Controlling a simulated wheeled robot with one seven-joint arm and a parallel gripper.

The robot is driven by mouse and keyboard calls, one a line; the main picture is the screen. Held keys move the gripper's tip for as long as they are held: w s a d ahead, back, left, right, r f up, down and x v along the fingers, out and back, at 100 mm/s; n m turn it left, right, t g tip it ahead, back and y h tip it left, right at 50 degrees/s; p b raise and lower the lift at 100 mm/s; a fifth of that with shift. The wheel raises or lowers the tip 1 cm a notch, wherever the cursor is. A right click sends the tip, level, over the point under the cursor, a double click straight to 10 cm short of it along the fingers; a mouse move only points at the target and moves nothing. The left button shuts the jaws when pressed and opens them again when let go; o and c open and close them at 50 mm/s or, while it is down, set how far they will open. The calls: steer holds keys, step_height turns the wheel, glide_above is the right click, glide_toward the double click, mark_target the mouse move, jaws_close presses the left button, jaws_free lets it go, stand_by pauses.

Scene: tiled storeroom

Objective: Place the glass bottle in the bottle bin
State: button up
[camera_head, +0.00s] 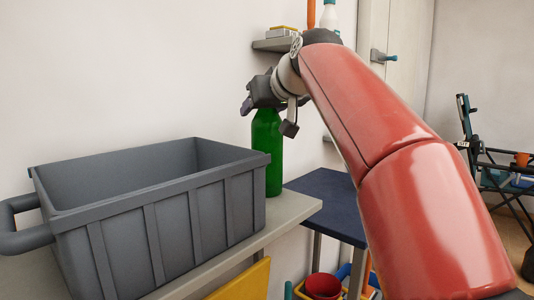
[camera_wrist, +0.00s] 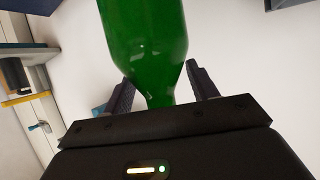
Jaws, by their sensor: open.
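The green glass bottle (camera_head: 267,150) stands upright at the right end of a grey shelf, just right of the bin. The large grey ribbed bin (camera_head: 165,230) has a side handle and an open top; its floor is hidden. My gripper (camera_head: 268,112) is at the bottle's top. In the wrist view, the bottle (camera_wrist: 145,42) narrows to its neck between the two spread fingers of my gripper (camera_wrist: 162,84). Gaps show on both sides of the neck, wider on the right. The bottle's mouth is hidden by the gripper body.
The grey shelf (camera_head: 290,208) carries the bin and bottle. A dark blue table (camera_head: 330,200) stands to the right. A small wall shelf (camera_head: 272,45) with items is behind my arm. A red bucket (camera_head: 323,286) sits below, and a folding chair (camera_head: 490,165) stands far right.

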steer(key=c, duration=1.1)
steer(key=shift+f, duration=0.1)
jaws_close()
